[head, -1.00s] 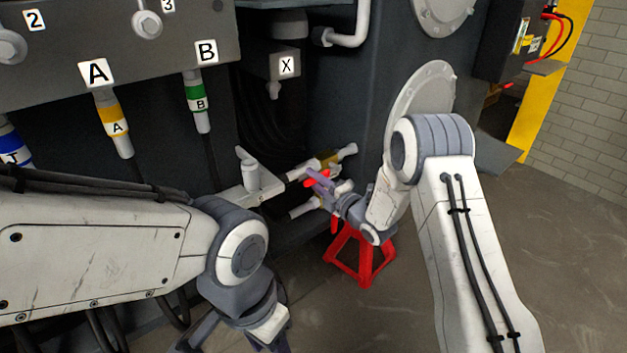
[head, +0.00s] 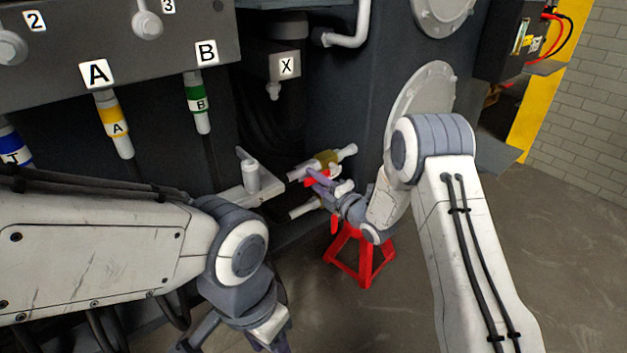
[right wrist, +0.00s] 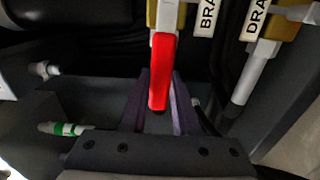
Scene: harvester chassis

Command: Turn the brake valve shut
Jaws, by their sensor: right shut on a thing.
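The brake valve has a brass body (head: 327,160) on a pale pipe, low on the dark chassis in the head view. Its red lever (right wrist: 160,72) points toward me in the right wrist view, with a partly cut-off "BRA" label (right wrist: 207,18) beside it. My right gripper (right wrist: 159,78) has its purple fingers on both sides of the lever and is shut on it. In the head view the right gripper (head: 318,179) partly covers the lever. My left gripper (head: 240,337) is at the bottom edge, its fingertips cut off.
A second brass valve (right wrist: 285,22) with a "DRA" label (right wrist: 257,20) is close on the right in the wrist view. A red stand (head: 360,257) is on the floor below. A pale bracket with a post (head: 250,178) is left of the valve. Open floor lies to the right.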

